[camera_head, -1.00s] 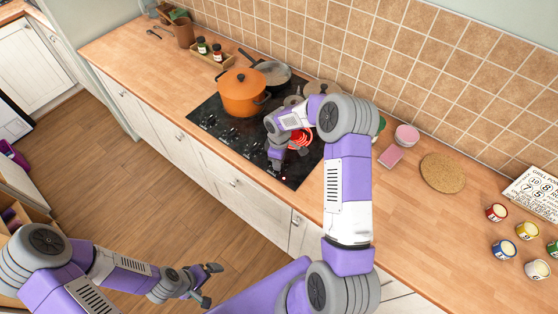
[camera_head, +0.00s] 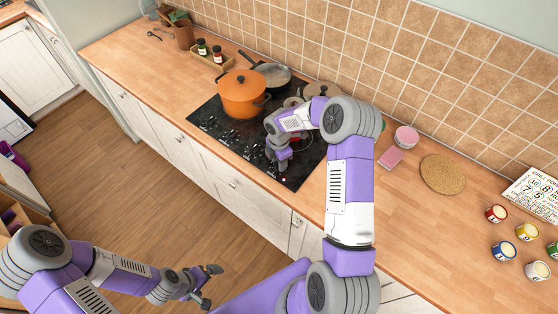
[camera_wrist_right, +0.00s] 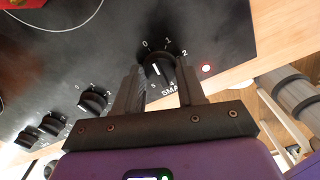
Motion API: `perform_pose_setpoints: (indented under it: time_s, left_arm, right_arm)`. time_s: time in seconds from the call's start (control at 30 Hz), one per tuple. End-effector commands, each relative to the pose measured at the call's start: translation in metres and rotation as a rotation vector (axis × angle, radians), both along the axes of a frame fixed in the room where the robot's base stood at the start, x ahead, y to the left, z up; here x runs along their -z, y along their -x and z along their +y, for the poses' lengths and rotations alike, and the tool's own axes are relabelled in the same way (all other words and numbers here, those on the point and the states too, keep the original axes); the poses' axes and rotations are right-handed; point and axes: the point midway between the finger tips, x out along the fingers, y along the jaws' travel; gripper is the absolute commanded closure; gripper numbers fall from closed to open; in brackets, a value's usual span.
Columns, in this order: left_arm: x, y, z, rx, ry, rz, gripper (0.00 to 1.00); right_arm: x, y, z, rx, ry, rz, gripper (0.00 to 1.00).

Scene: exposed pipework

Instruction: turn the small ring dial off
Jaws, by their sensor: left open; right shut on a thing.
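The small ring dial (camera_wrist_right: 160,70) is a round black knob with a white pointer line, marked with numbers and a partly hidden "SMA..." label. Its pointer stands near upright in the right wrist view, roughly between 0 and 1. My right gripper (camera_wrist_right: 158,88) is shut on the dial, one finger on each side. In the head view my right gripper (camera_head: 280,166) is at the hob's front right corner, where the dial is hidden. My left gripper (camera_head: 209,286) is open and empty, low over the floor.
Several other dials (camera_wrist_right: 94,99) line the front of the black hob (camera_head: 212,124). An orange pot (camera_head: 241,96) and a frying pan (camera_head: 274,75) stand on it. The worktop (camera_head: 415,225) to the right has bare room.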

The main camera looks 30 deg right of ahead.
Motion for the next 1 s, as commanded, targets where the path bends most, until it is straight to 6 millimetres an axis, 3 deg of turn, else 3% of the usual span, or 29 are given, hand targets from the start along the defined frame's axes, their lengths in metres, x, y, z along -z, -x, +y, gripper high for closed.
perform_pose_setpoints:
  time_s: [0.3, 0.83, 0.87, 1.0]
  left_arm:
    - [-0.0016, 0.0, 0.0, 0.0, 0.0, 0.0, 0.0]
    - [-0.0017, 0.0, 0.0, 0.0, 0.0, 0.0, 0.0]
    - [-0.0017, 0.0, 0.0, 0.0, 0.0, 0.0, 0.0]
    - [-0.0017, 0.0, 0.0, 0.0, 0.0, 0.0, 0.0]
  right_arm:
    - [0.0008, 0.0009, -0.0014, -0.117, 0.002, 0.004, 0.91]
    - [0.0007, 0.0006, -0.0013, -0.142, 0.002, 0.003, 0.91]
    - [0.0008, 0.0006, -0.0013, -0.142, 0.002, 0.003, 0.58]
    - [0.0006, 0.0005, -0.0009, -0.141, 0.002, 0.002, 0.36]
